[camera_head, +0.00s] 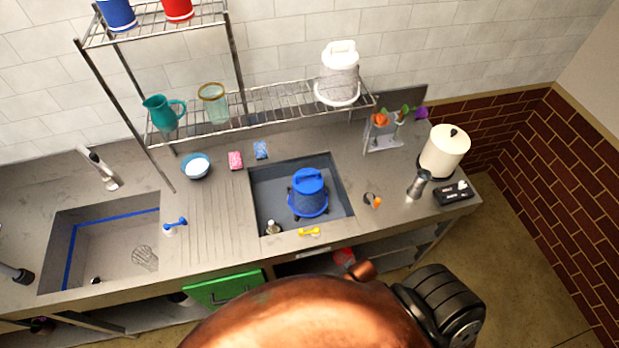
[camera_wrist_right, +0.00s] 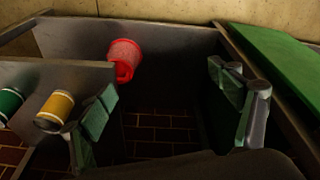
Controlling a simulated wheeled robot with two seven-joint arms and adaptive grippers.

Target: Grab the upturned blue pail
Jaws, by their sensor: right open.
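The blue pail (camera_head: 309,196) stands upside down in the right sink basin (camera_head: 267,195) in the head view, its closed base and handle facing up. A second blue pail (camera_head: 118,14) stands on the top wire shelf, partly cut off by the frame edge. My right gripper (camera_wrist_right: 165,108) shows in the right wrist view with its green-padded fingers wide apart and nothing between them. The upturned pail is not in that wrist view. My right gripper's fingers are not visible in the head view, where my arm fills the bottom.
In the wrist view, a red container (camera_wrist_right: 123,58) is ahead of the open fingers, with a yellow one (camera_wrist_right: 55,108) to the left and a green panel (camera_wrist_right: 275,62) to the right. A yellow item (camera_head: 309,232) lies at the right basin's front edge. A white container (camera_head: 339,75) stands on the lower shelf.

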